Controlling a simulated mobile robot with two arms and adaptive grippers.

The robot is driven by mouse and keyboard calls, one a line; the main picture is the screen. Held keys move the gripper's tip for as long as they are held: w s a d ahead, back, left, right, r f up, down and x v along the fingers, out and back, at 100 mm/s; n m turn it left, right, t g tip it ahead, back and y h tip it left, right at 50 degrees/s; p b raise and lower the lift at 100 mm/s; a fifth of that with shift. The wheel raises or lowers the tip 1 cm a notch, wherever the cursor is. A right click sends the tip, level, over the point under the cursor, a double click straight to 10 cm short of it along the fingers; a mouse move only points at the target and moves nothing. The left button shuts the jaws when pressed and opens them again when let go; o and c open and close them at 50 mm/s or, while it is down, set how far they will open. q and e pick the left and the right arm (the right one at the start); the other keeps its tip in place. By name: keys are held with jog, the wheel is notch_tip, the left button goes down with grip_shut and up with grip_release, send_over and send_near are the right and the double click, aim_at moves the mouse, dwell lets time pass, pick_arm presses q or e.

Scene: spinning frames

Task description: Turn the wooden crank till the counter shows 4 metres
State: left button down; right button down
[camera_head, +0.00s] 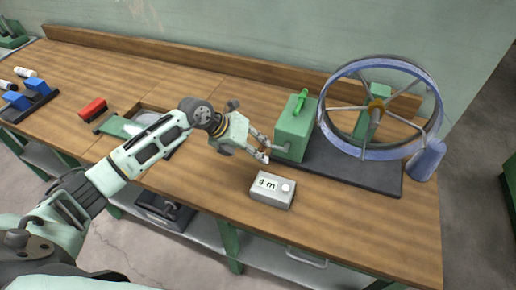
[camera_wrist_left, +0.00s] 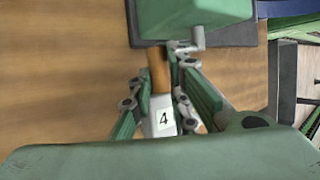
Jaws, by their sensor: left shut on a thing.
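The counter (camera_head: 272,190) is a small grey box on the bench's front part, and its display reads "4 m". It also shows in the left wrist view (camera_wrist_left: 160,118), partly hidden, with the digit 4 visible. The wooden crank handle (camera_wrist_left: 157,68) is a brown cylinder beside a grey crank arm (camera_wrist_left: 198,42) on the green gearbox (camera_head: 294,128). My left gripper (camera_head: 264,148) is at the gearbox's left side, shut on the crank handle; its fingers hide the handle in the head view. My right gripper is not in view.
A blue spoked wheel (camera_head: 327,105) stands right of the gearbox on a dark base (camera_head: 350,172), with a blue cylinder (camera_head: 427,158) at its right. A red brush-like block (camera_head: 92,109) and blue clamps (camera_head: 38,87) lie at left. Bench space (camera_head: 340,220) right of the counter is clear.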

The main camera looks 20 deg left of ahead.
pick_arm(q)
jog(key=c, duration=1.7)
grip_release()
jog(key=shift+o, duration=0.2)
jog(key=v, duration=1.2)
